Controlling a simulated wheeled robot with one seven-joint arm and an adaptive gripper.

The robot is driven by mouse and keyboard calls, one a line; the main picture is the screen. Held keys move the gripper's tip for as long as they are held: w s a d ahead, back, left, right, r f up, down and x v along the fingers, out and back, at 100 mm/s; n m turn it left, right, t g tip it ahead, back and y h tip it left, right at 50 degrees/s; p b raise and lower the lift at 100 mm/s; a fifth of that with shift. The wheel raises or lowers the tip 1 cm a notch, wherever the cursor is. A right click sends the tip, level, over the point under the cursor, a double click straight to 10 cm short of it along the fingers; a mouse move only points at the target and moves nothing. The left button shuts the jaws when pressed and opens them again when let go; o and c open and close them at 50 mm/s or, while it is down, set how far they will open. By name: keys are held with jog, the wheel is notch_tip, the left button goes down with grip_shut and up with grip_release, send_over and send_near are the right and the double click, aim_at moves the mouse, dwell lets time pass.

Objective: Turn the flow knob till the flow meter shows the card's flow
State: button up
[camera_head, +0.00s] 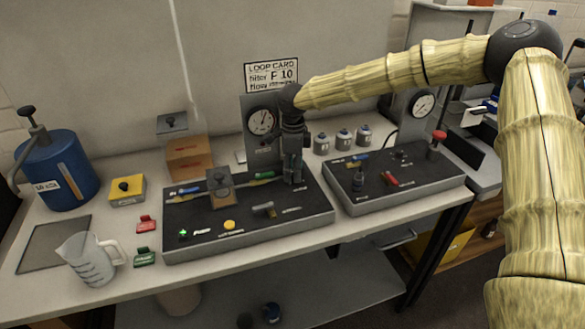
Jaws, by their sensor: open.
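The white loop card (258,75) hangs on the back wall; it reads "filter F 10", but its flow line is too small to read and partly covered by my arm. Below it a round dial (262,122) stands on a grey plate; its scale is too small to read. My gripper (292,180) points down, open, at the back right of the left black panel (285,225). I see no object held between its fingers. The flow knob is not clearly seen; the gripper hides that part of the panel, and I cannot tell whether it touches anything.
A right panel (420,190) carries small knobs, coloured parts and a red-topped post (437,140). A second dial (422,104) stands behind it. A blue drum (60,175), clear jug (90,262), yellow box (126,190) and brown box (188,157) stand left. Several grey canisters (343,138) stand behind.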

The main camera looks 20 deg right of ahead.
jog(key=shift+s+r, duration=0.25)
jog(key=shift+s, duration=0.4)
jog(key=shift+w+f, duration=0.45)
jog(key=shift+w, duration=0.15)
jog(key=shift+c, duration=1)
jog(key=shift+s+r, duration=0.2)
jog(key=shift+s, duration=0.05)
jog(key=c, duration=0.8)
jog(key=shift+r+m+p, duration=0.2)
jog(key=shift+m+p, duration=0.3)
jog(key=shift+p, duration=0.2)
jog(key=shift+c, duration=0.2)
jog(key=shift+f+m+p, duration=0.15)
jog(key=shift+m+p, duration=0.25)
jog(key=shift+m, duration=0.3)
